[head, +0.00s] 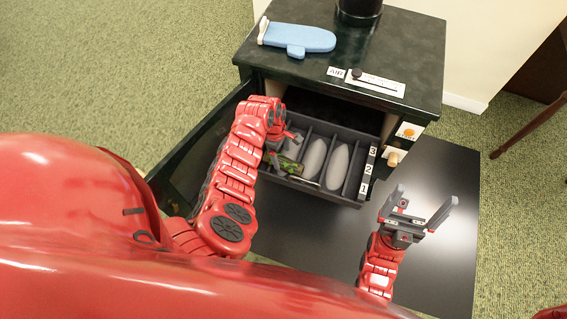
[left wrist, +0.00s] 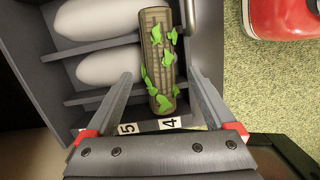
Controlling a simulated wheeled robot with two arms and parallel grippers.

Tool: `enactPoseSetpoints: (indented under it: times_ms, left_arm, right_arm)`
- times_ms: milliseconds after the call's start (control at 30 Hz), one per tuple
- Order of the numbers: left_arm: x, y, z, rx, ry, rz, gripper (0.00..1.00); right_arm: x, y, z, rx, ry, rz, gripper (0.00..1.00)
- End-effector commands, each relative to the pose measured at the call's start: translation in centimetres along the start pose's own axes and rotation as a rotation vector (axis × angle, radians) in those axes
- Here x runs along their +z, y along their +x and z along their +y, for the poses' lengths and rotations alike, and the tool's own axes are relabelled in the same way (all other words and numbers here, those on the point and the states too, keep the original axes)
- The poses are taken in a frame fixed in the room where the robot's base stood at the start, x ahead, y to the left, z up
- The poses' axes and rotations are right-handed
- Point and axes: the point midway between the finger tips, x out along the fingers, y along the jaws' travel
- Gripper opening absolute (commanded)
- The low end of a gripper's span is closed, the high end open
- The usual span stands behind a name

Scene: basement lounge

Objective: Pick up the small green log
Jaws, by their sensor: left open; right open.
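The small green log (left wrist: 156,45) is brown with bright green leaves. It lies in an end compartment of the grey divided drawer tray (left wrist: 80,48), by label 4 in the left wrist view. In the head view the log (head: 290,165) shows only partly, beside my left arm. My left gripper (left wrist: 160,74) is open over the tray, with one finger on each side of the log in the picture; I cannot tell whether they touch it. In the head view this gripper (head: 281,145) is partly hidden by its wrist. My right gripper (head: 424,203) is open and empty over the black panel.
Two pale oval stones (head: 337,167) lie in neighbouring compartments. The tray sits below a dark cabinet top (head: 405,45), which holds a blue mitt-shaped object (head: 300,38) and a dark cylindrical object (head: 358,10). A black panel (head: 320,235) extends below the tray. Green carpet (head: 110,70) lies around.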

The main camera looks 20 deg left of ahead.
Motion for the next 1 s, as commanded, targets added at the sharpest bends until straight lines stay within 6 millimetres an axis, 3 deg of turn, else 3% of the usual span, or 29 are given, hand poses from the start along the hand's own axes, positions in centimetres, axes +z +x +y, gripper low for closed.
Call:
enactPoseSetpoints:
  times_ms: [200,467,567,900,1000]
  left_arm:
    - [-0.1,3.6,0.0,-0.001,-0.002,-0.003,0.89]
    - [-0.1,3.9,0.1,0.003,0.001,0.000,0.89]
    - [-0.1,3.9,0.1,0.003,0.001,0.000,0.75]
    - [-0.1,3.9,0.1,0.002,0.001,0.000,0.13]
    - [-0.1,4.0,0.1,0.001,0.001,0.000,0.00]
  right_arm:
    - [0.3,-1.6,-0.1,0.000,0.000,0.000,0.98]
    - [0.3,-1.6,-0.1,0.000,0.000,0.000,0.98]
    - [0.3,-1.6,-0.1,0.000,0.000,0.000,0.98]
    - [0.3,-1.6,-0.1,0.000,0.000,0.000,0.98]
    - [0.3,-1.6,-0.1,0.000,0.000,0.000,0.98]
